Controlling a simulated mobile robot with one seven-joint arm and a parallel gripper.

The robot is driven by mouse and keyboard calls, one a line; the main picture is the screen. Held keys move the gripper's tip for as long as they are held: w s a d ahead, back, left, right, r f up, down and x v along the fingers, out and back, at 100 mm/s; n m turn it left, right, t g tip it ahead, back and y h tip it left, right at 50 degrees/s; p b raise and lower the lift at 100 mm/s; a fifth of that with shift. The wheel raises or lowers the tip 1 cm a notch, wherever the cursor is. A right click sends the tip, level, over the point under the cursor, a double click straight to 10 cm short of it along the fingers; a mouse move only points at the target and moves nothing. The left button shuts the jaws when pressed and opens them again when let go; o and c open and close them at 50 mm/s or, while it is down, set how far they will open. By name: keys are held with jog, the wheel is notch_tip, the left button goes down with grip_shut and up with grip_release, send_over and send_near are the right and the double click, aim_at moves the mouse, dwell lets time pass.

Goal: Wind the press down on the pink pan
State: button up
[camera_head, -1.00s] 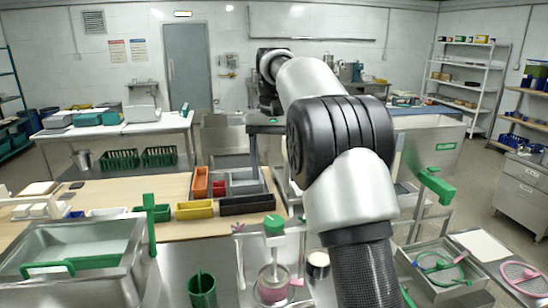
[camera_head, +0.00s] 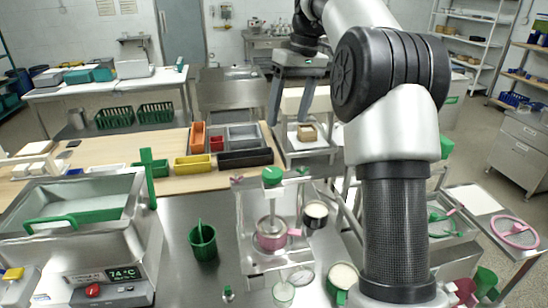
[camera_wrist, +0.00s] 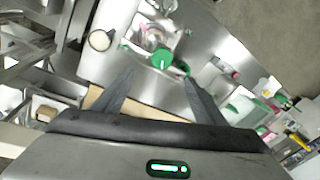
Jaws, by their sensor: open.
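The press (camera_head: 250,215) stands on the steel bench in the head view, with a round green knob (camera_head: 272,177) on top. The pink pan (camera_head: 270,238) sits in the press below the screw, its handle pointing right. My gripper (camera_head: 290,121) is open and empty, fingers pointing down, behind and above the press. In the wrist view the green knob (camera_wrist: 162,58) shows just beyond and between my open fingertips (camera_wrist: 159,77), with a clear gap. The pan is hard to make out in the wrist view.
A cup of white stuff (camera_head: 316,213) stands right of the press, and a green cup (camera_head: 202,243) left of it. A steel tank (camera_head: 130,235) fills the front left. Coloured bins (camera_head: 195,163) lie behind. My arm covers the right middle.

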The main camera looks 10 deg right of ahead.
jog(key=d+n+y, duration=0.1)
jog(key=d+n, duration=0.1)
jog(key=n, duration=0.3)
jog(key=n+t+y, duration=0.1)
jog(key=n, duration=0.4)
send_near(273, 172)
jog(key=x, duration=0.8)
jog(key=shift+a+f, duration=0.1)
jog(key=shift+f, duration=0.1)
jog(key=c, duration=1)
jog(key=shift+c, duration=0.2)
